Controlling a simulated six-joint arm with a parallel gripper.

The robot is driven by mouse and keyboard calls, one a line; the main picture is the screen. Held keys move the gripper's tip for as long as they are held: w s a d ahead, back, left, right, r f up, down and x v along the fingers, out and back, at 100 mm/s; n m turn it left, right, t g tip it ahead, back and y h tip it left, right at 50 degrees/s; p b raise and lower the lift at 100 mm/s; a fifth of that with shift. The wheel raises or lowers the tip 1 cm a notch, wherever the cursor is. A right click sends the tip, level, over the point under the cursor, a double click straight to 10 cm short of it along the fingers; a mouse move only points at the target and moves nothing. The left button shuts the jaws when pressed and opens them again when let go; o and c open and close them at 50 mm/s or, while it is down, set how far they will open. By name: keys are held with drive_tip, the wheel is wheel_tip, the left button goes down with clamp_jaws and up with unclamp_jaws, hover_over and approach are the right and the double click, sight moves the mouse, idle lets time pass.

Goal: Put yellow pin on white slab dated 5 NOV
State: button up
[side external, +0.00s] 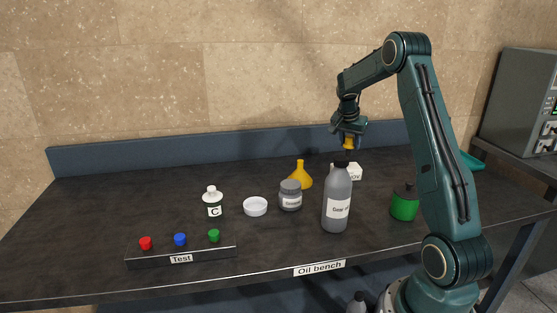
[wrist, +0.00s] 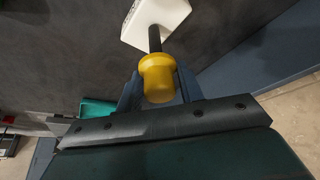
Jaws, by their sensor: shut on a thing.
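The yellow pin (wrist: 157,78) is between the two fingers of my gripper (wrist: 160,88) in the wrist view, with its dark shaft pointing away from the gripper. In the side view my gripper (side external: 348,137) holds the yellow pin (side external: 348,144) above the back of the bench, right of the middle. The white slab (side external: 354,172) lies below it, partly hidden by the grey bottle; only part of its dark lettering shows. In the wrist view the shaft tip overlaps the white slab (wrist: 158,20); I cannot tell whether they touch.
A grey bottle (side external: 337,200) stands in front of the slab. A yellow funnel (side external: 300,177), grey jar (side external: 290,197), white dish (side external: 255,206) and bottle marked C (side external: 212,202) stand to the left. A green pot (side external: 404,205) is at right. The Test rack (side external: 181,258) holds red, blue and green pins.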

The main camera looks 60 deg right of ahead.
drive_tip(key=shift+f, duration=0.1)
drive_tip(key=o, duration=1.1)
drive_tip(key=shift+c, duration=0.2)
drive_tip(key=v, duration=1.2)
drive_tip(key=shift+a, duration=0.1)
